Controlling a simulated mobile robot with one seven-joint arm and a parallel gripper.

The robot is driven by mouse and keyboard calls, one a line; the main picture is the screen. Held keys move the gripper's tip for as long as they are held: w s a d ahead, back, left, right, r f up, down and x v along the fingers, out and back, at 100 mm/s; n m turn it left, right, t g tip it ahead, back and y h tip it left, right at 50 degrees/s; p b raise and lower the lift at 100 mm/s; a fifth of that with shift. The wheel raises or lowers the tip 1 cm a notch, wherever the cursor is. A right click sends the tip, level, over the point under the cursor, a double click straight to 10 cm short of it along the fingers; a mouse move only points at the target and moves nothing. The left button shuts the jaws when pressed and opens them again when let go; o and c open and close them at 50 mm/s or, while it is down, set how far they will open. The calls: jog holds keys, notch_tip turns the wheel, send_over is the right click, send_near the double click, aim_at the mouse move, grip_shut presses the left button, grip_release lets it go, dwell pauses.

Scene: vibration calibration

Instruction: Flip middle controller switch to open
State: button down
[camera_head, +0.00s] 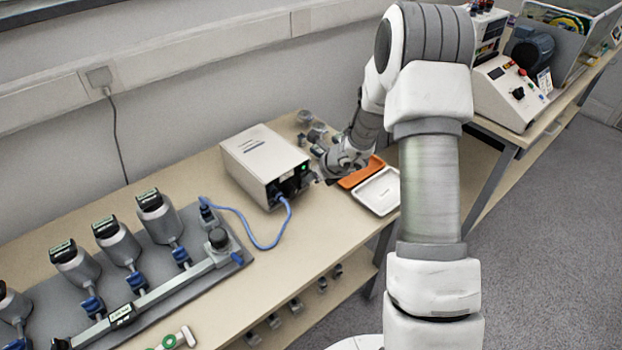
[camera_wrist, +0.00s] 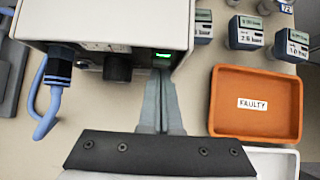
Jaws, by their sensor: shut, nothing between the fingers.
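The white controller box (camera_head: 262,160) stands on the bench in the head view. Its top (camera_wrist: 100,18) and dark front panel show in the wrist view. A small green-lit switch or indicator (camera_wrist: 163,56) sits at the panel's right end; its position cannot be read. A black knob (camera_wrist: 118,68) is in the middle, and a blue cable plug (camera_wrist: 58,70) is at the left. My gripper (camera_wrist: 163,85) is shut and empty, its fingertips just in front of or under the green light. Contact cannot be told. In the head view my gripper (camera_head: 322,176) is beside the panel.
An orange tray marked FAULTY (camera_wrist: 255,122) and a white tray (camera_head: 379,190) lie right of the box. Several small sensors (camera_wrist: 247,33) stand behind the orange tray. A blue cable (camera_head: 240,222) runs left to a manifold with several gauges (camera_head: 160,218).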

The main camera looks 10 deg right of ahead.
jog(key=shift+r, duration=0.1)
jog(key=shift+r+p, duration=0.65)
jog(key=shift+r, duration=0.1)
